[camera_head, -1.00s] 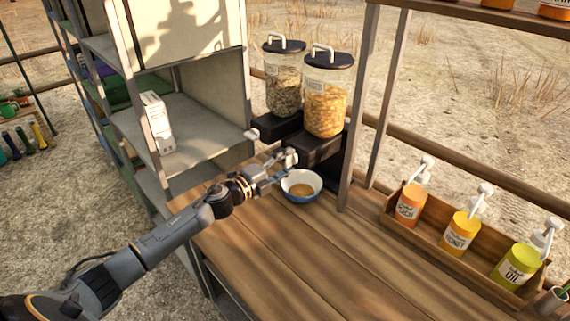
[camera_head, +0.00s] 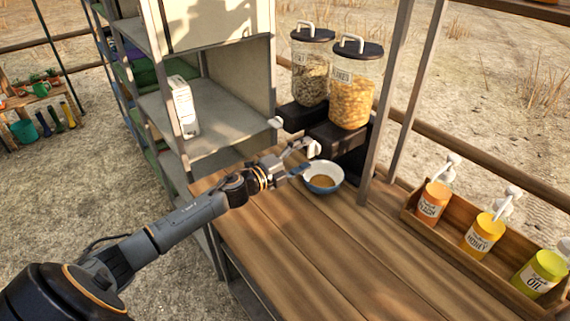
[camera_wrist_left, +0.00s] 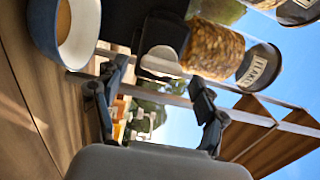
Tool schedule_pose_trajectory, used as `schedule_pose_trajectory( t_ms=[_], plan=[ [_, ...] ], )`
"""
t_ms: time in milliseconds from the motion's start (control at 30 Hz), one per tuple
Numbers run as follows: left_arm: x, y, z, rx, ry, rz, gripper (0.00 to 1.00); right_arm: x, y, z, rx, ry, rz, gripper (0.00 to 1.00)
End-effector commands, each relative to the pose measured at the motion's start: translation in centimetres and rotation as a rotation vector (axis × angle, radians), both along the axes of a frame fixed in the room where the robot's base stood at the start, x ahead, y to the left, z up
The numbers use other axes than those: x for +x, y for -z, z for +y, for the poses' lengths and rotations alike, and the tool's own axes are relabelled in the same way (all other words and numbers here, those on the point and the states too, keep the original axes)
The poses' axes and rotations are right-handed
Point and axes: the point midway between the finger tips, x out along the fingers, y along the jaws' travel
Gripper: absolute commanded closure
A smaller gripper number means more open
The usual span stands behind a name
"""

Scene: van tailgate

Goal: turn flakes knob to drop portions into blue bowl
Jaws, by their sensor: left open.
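The flakes dispenser (camera_head: 351,98) is a clear jar of golden flakes with a dark lid on a black base. Its pale knob (camera_head: 313,149) faces the table, and it also shows in the left wrist view (camera_wrist_left: 162,60). The blue bowl (camera_head: 322,178), white inside with some brown contents, stands upright on the table below the dispenser; it also shows in the left wrist view (camera_wrist_left: 45,30). My left gripper (camera_head: 298,160) is open at the knob, with its fingers (camera_wrist_left: 157,82) spread on either side in the wrist view. I cannot tell whether they touch it. My right gripper is out of view.
A second dispenser (camera_head: 311,70) with its own pale knob (camera_head: 275,122) stands to the left. A wooden rack (camera_head: 455,250) of sauce bottles is at the right. A grey shelf (camera_head: 228,125) stands left of the table. The wooden table's front (camera_head: 310,245) is clear.

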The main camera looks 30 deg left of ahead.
Motion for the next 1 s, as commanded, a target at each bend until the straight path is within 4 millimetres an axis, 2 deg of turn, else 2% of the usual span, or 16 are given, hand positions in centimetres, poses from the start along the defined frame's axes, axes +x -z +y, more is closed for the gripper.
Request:
schedule_pose_trajectory(
  t_ms=[300,500,700,1000],
  plan=[
    [-5.5,0.2,1.8,0.000,0.001,0.004,0.28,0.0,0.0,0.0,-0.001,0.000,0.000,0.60],
    [-8.2,0.1,2.7,0.000,0.002,0.003,0.28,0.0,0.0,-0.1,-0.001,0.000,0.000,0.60],
    [-9.5,0.0,3.3,-0.001,0.001,0.001,0.28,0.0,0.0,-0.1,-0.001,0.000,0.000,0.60],
    [-9.8,0.0,3.4,0.000,0.001,0.000,0.28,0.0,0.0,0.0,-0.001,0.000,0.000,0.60]
  ],
)
